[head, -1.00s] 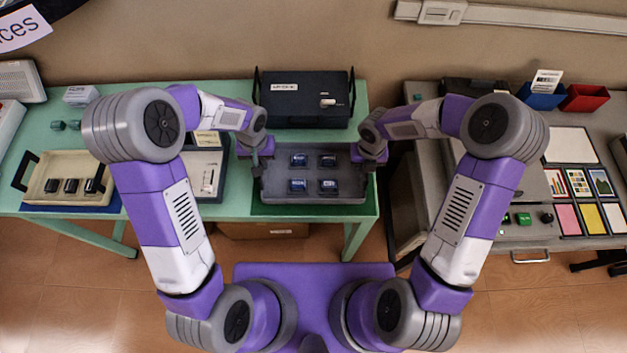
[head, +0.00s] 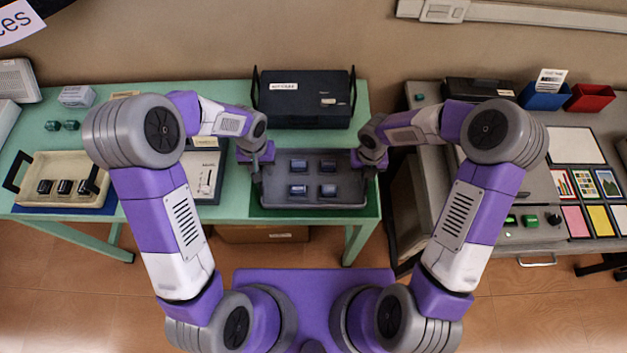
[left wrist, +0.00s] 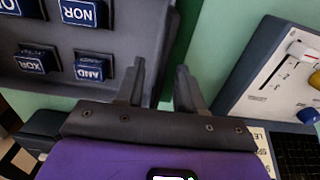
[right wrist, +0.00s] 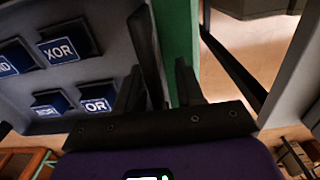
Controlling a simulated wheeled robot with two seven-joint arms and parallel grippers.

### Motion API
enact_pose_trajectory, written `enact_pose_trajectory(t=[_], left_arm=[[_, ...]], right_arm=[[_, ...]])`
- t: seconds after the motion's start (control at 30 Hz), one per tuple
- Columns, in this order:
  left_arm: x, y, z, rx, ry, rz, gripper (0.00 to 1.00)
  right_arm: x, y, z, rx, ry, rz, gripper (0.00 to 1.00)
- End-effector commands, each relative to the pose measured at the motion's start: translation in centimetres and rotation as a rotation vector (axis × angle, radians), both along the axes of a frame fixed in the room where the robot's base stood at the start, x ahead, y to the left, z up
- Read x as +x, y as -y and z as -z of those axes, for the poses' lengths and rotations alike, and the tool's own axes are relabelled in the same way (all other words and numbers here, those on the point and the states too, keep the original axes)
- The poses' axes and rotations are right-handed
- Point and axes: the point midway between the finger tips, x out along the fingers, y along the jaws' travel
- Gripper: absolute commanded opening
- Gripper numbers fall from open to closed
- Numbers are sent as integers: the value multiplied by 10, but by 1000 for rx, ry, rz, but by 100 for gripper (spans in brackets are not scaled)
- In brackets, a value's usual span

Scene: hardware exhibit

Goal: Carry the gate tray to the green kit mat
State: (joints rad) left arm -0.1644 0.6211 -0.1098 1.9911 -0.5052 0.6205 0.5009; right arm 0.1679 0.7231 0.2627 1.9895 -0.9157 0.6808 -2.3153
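The grey gate tray (head: 348,184) carries several dark blue labelled gate blocks (head: 298,190) and lies level over the green kit mat (head: 313,212), whose front strip shows below it. My left gripper (head: 255,172) is at the tray's left end. In the left wrist view its fingers (left wrist: 160,88) are apart, with the tray's dark end between or beside them. My right gripper (head: 374,170) is at the right end. In the right wrist view its fingers (right wrist: 160,88) are apart, with the dark handle (right wrist: 146,50) close to the left finger. The fingertip contacts are unclear.
A black case (head: 303,98) stands behind the tray. A beige tray (head: 65,165) on a blue mat (head: 110,205) and a slider panel (head: 205,175) are to the left. A grey bench (head: 435,205) stands right, across a gap from the green table (head: 225,208).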

Motion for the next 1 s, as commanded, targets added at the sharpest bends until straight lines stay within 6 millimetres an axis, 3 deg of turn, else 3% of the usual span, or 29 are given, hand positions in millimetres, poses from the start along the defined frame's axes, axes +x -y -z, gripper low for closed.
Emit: enact_pose_trajectory(t=[0.17, 0.27, 0.7, 1.0], left_arm=[[1, 0, -5, 0, 3, 0, 37], [1, 0, -19, -1, 5, -1, 37], [1, 0, -105, -1, 4, 0, 37], [0, 0, -121, 0, 0, 0, 37]], right_arm=[[0, 0, 0, 0, 0, 0, 37], [0, 0, 0, 0, 0, 0, 37], [0, 0, 0, 0, 0, 0, 37], [1, 0, -11, 0, 3, 1, 37]])
